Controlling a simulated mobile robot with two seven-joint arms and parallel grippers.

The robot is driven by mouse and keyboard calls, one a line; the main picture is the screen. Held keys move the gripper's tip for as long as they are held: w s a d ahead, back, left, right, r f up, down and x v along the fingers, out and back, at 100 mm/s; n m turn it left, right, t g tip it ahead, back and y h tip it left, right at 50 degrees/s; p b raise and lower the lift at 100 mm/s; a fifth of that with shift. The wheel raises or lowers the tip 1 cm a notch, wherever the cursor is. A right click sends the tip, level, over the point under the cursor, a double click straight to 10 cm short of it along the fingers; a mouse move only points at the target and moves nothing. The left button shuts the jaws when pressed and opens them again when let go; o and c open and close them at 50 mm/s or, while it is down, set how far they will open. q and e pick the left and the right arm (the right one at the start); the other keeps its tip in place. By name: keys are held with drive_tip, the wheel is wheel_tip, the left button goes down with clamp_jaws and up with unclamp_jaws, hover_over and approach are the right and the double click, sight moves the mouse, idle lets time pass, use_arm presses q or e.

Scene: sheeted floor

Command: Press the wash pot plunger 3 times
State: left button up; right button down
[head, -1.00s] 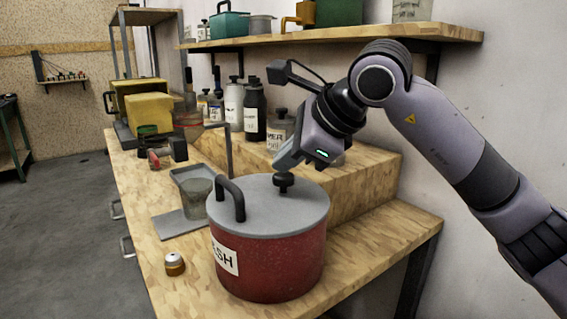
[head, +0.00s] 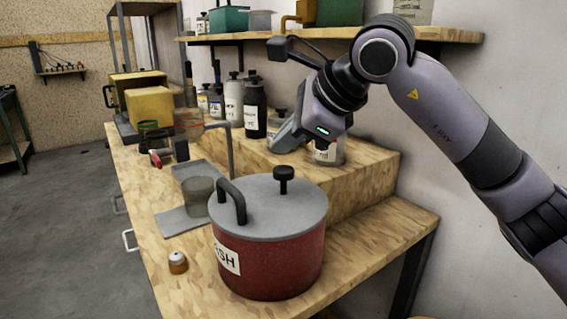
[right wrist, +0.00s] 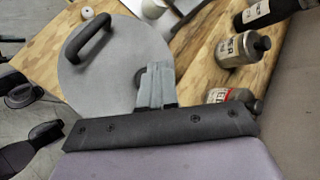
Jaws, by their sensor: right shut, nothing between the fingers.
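The wash pot (head: 268,262) is red with a white label ending in "SH", and stands upright on the wooden bench. Its grey lid (head: 270,215) has a black loop handle (head: 232,200) at the left and a black plunger knob (head: 284,173) at the back, standing up on a short stem. My right gripper (head: 277,146) is shut and empty, above and behind the knob and apart from it. My left gripper is not in view.
Bottles (head: 254,108) and a labelled jar (head: 328,152) stand on the raised step (head: 365,170) behind the pot. A shelf (head: 400,33) hangs above.

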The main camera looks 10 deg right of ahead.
sight(287, 170)
wheel_tip(287, 170, up, 4)
drive_tip(key=p, duration=0.2)
drive_tip(key=shift+r+p, duration=0.1)
drive_tip(key=shift+p, duration=0.25)
idle(2.2)
